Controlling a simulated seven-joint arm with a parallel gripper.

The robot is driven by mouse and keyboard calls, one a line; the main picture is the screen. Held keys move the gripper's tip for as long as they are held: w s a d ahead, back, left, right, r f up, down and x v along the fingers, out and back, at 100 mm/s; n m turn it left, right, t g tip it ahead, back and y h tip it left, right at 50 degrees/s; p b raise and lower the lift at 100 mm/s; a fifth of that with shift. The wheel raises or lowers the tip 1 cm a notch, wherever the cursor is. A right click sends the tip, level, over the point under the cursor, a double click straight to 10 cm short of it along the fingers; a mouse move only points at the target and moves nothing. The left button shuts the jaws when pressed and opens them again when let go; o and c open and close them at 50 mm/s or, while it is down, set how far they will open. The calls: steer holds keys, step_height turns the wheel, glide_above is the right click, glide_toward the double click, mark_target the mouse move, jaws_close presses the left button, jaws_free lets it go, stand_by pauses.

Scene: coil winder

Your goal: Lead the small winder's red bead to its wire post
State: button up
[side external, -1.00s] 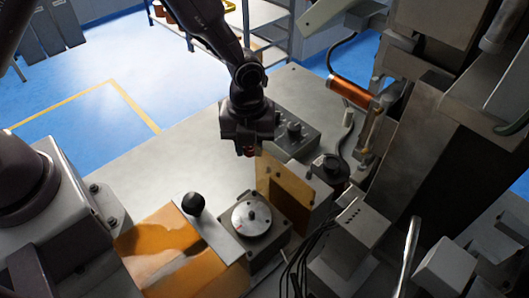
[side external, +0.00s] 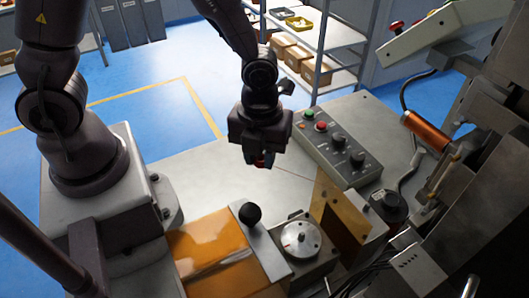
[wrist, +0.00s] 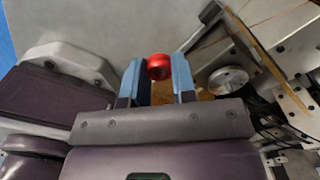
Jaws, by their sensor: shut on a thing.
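The red bead (wrist: 158,66) is between the blue-padded fingers of my gripper (wrist: 158,80), which is shut on it. In the side external view my gripper (side external: 261,158) points down and holds the bead above the grey bench, with only a little red showing. The small winder is a round metal disc (side external: 300,238) on a block, in front and to the right of my gripper. It also shows in the wrist view (wrist: 230,81). A thin copper-coloured line runs right from near the bead. I cannot make out the wire post for certain.
An upright amber plate (side external: 342,212) stands between my gripper and the machinery on the right. A black ball knob (side external: 250,213) rises left of the disc. A control box (side external: 335,140) with knobs sits behind. The bench left of my gripper is clear.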

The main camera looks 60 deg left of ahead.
step_height(320, 180, up, 10)
steer(key=n, duration=0.5)
glide_above(368, 204)
step_height(368, 204, down, 5)
steer(key=shift+r, duration=0.1)
steer(key=shift+f, duration=2.85)
steer(key=shift+f, duration=0.2)
steer(key=shift+f, duration=0.85)
steer(key=o, duration=1)
